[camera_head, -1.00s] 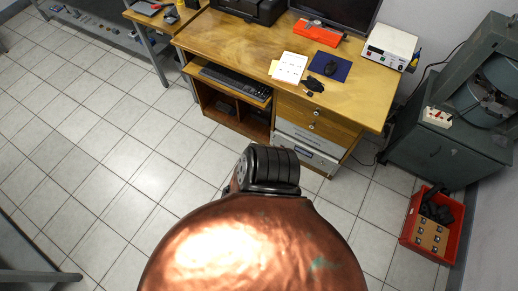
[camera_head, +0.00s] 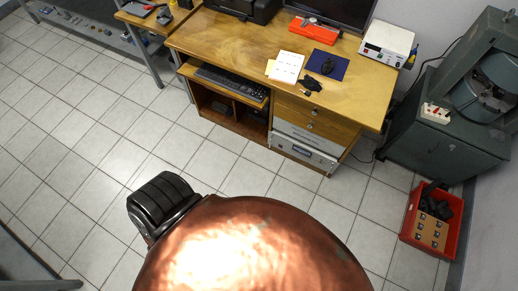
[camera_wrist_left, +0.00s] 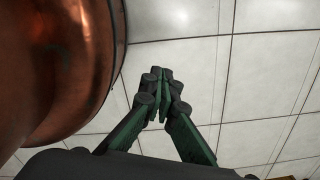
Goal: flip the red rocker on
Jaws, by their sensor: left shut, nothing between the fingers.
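A small white block with red spots (camera_head: 436,113) sits on top of the grey cabinet at the right. The red spots may be rockers, but they are too small to tell their position. A white boxed instrument (camera_head: 387,41) at the back right of the desk has small red marks on its front. My left gripper (camera_wrist_left: 163,80) shows in the left wrist view with its dark green fingers shut and empty above the tiled floor. It is touching nothing that I can see. Neither gripper shows in the head view.
A wooden desk (camera_head: 215,42) with drawers stands ahead. The grey cabinet (camera_head: 436,156) carries a large magnet with round blue-grey coils (camera_head: 478,95). A red crate (camera_head: 447,248) with dark and tan items stands on the floor. The tiled floor before the desk is clear.

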